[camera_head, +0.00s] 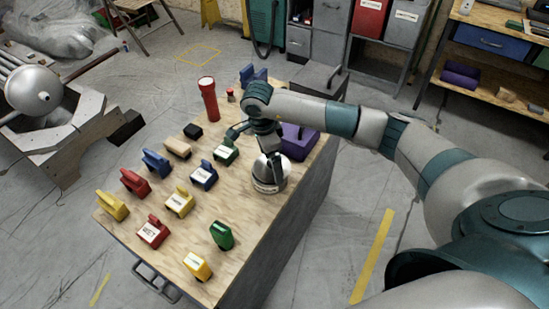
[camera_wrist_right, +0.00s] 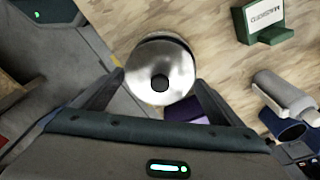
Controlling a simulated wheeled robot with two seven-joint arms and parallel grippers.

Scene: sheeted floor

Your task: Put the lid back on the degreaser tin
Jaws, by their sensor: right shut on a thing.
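A silvery round metal piece with a labelled side (camera_head: 268,184), apparently the degreaser tin with its lid, is near the table's right edge in the head view. My right gripper (camera_head: 268,152) points down from above at it. In the wrist view the shiny round lid (camera_wrist_right: 150,62), with a dark centre spot, lies between the two fingers, and the gripper is shut on it. A darker rim shows behind the lid. I cannot tell whether the lid is seated on the tin or just above it. My left gripper is not in view.
The wooden tabletop (camera_head: 135,231) holds several coloured labelled blocks to the left, a red torch (camera_head: 209,98) at the back and a purple box (camera_head: 298,141) close behind the gripper. A green labelled block (camera_wrist_right: 266,18) shows in the wrist view. The table's right edge is close.

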